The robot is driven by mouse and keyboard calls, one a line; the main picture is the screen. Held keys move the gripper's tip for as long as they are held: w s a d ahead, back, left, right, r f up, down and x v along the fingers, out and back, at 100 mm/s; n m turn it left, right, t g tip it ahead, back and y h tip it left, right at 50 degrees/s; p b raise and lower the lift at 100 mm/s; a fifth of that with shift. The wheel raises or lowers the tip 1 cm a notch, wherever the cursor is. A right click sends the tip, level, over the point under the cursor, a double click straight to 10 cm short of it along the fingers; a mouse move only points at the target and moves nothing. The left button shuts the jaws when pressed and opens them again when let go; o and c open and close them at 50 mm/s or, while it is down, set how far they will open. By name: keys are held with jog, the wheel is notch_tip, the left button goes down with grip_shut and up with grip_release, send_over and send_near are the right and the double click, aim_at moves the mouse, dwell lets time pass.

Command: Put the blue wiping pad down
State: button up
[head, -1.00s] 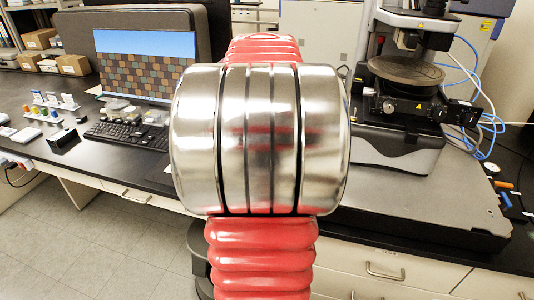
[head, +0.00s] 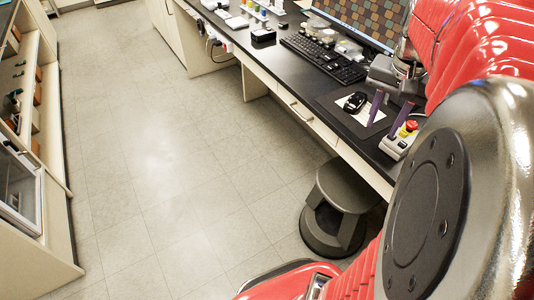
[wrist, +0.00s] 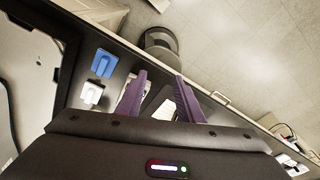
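A flat blue piece (wrist: 103,63), which looks like the blue wiping pad, lies on the black bench top (wrist: 122,68) at the upper left of the wrist view. It is left of my gripper (wrist: 160,76) and apart from it. My gripper's two purple fingers are spread apart, with nothing seen held between them. In the head view my gripper (head: 391,98) is over the bench edge, near the mouse. I cannot make out the blue pad in the head view, where my arm covers the right side.
A white item (wrist: 92,95) lies beside the blue piece. A mouse (head: 355,102), a control box with a red button (head: 400,138) and a keyboard (head: 322,58) are on the bench. A dark stool (head: 337,205) stands below its edge. The floor at left is clear.

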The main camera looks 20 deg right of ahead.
jog(key=a+f+n+t, duration=0.1)
jog(key=a+n, duration=0.4)
jog(key=a, duration=0.9)
jog(key=s+a+f+n+t+y, duration=0.1)
jog(key=a+n+t, duration=0.2)
jog(key=a, duration=1.1)
jog(key=n, duration=0.3)
jog(key=shift+a+f, duration=0.2)
jog(key=shift+f, duration=0.2)
jog(key=shift+s, duration=0.1)
